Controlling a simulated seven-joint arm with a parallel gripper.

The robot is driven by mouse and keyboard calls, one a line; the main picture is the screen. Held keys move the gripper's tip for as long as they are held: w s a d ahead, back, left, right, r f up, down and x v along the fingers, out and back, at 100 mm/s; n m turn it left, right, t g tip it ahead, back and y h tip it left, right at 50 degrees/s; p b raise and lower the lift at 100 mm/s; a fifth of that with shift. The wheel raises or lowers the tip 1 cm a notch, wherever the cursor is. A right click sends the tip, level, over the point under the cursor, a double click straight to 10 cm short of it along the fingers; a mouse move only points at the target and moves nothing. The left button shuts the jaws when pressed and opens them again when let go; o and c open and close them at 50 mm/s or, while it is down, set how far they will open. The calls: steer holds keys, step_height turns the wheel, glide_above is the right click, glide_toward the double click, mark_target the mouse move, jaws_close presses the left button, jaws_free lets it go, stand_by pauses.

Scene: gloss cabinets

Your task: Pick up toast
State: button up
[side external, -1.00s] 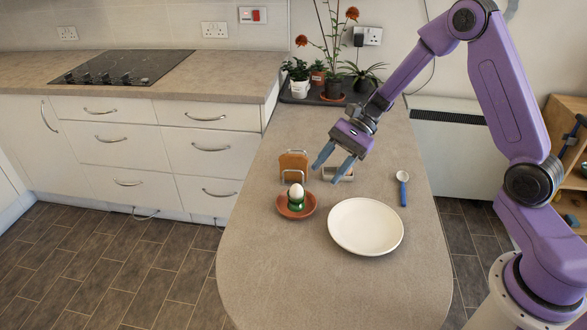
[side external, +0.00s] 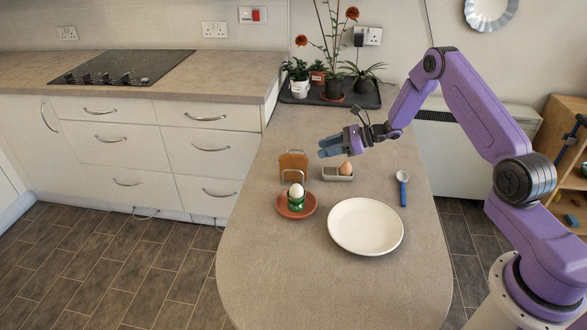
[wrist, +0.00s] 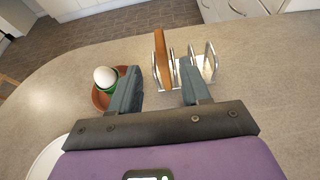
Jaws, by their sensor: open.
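The toast (side external: 293,165) is a brown slice standing upright in a metal wire rack (wrist: 213,62) on the counter. In the wrist view the toast (wrist: 162,58) shows edge-on, in the left part of the rack, ahead of my fingertips and between their lines. My gripper (side external: 327,147) is open and empty, above the counter to the right of and a little behind the toast in the side view. In the wrist view my gripper (wrist: 160,80) has its two blue-grey fingers spread, pointing toward the rack.
A white egg (side external: 296,191) in a green cup sits on a terracotta saucer (side external: 283,209) in front of the rack. A grey tray (side external: 331,174) with a brown egg (side external: 346,168), a white plate (side external: 365,226) and a blue-handled spoon (side external: 403,190) lie to the right.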

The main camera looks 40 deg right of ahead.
mark_target(298, 155)
steer(key=x, duration=1.2)
jaws_close()
